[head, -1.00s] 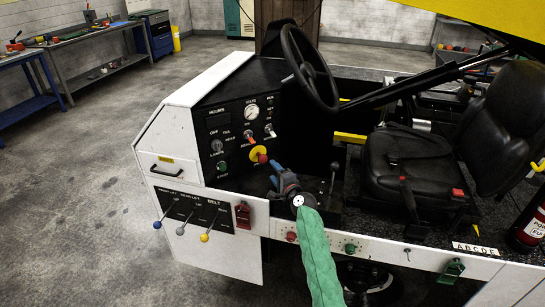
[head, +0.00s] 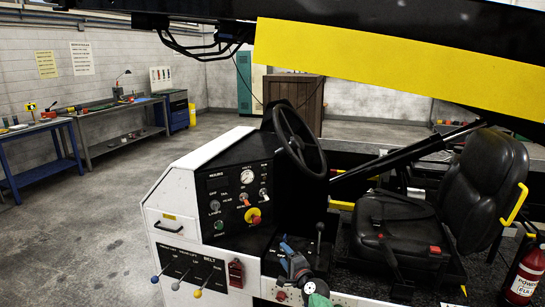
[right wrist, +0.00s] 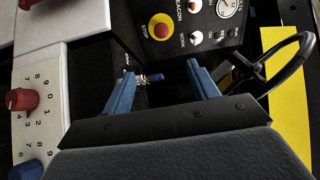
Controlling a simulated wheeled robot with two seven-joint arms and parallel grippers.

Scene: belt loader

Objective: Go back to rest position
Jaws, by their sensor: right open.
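My right gripper (head: 285,246) is at the bottom of the head view, in front of the belt loader's console and left of the black lever. Its blue fingers are apart with nothing between them, as the right wrist view (right wrist: 165,70) shows. The red stop knob on its yellow ring (head: 254,218) is up and left of the gripper; it also shows ahead in the right wrist view (right wrist: 160,27). My left gripper is in neither view.
The steering wheel (head: 299,140) and black seat (head: 395,220) are close by. Three belt levers (head: 176,284) are at lower left, a red extinguisher (head: 527,275) at right. A yellow-sided boom (head: 350,62) crosses above. Open floor (head: 80,240) lies left.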

